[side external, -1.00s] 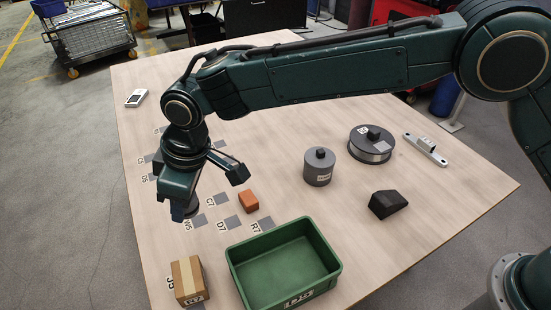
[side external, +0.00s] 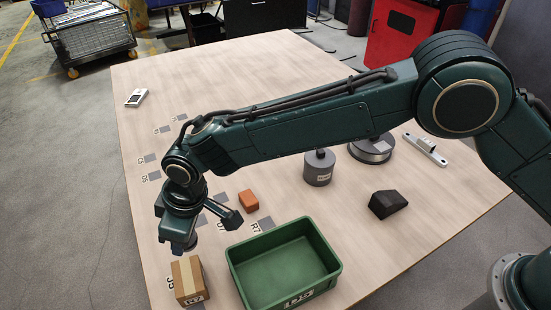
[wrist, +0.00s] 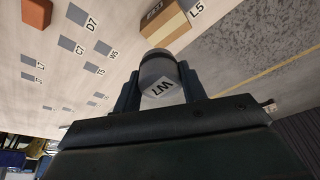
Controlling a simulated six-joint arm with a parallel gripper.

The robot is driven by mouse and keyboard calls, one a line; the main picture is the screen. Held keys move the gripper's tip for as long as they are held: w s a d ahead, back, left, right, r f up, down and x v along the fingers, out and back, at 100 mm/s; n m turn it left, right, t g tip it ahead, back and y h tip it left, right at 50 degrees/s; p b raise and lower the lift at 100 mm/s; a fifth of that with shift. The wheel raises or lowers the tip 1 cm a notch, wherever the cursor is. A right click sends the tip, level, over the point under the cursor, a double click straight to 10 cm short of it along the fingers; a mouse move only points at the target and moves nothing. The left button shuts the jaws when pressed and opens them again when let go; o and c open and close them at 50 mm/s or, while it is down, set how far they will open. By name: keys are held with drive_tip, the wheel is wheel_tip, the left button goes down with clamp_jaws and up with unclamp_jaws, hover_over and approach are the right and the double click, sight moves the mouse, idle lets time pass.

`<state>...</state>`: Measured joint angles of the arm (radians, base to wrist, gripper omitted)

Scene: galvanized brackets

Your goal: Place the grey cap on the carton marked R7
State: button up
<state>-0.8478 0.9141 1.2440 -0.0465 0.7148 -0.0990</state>
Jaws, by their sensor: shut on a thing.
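My gripper (side external: 182,242) points down above the table, just behind the carton in the side view. In the wrist view the carton (wrist: 165,24) is just beyond the cap, beside the printed mark L5. I cannot see the cap touching the carton.
A green bin (side external: 233,269) stands right of the carton. Grey squares with printed marks, including R7, are on the table.

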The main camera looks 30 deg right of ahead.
hover_over(195, 269)
drive_tip(key=f, duration=0.5)
drive_tip(key=d+f, duration=0.1)
drive_tip(key=f, duration=0.1)
drive_tip(key=shift+s+f, duration=0.25)
drive_tip(key=shift+s, duration=0.1)
drive_tip(key=shift+f, duration=0.15)
drive_tip(key=shift+f, duration=2)
drive_tip(key=shift+f, duration=0.1)
drive_tip(key=o, duration=1)
drive_tip(key=v, duration=1.2)
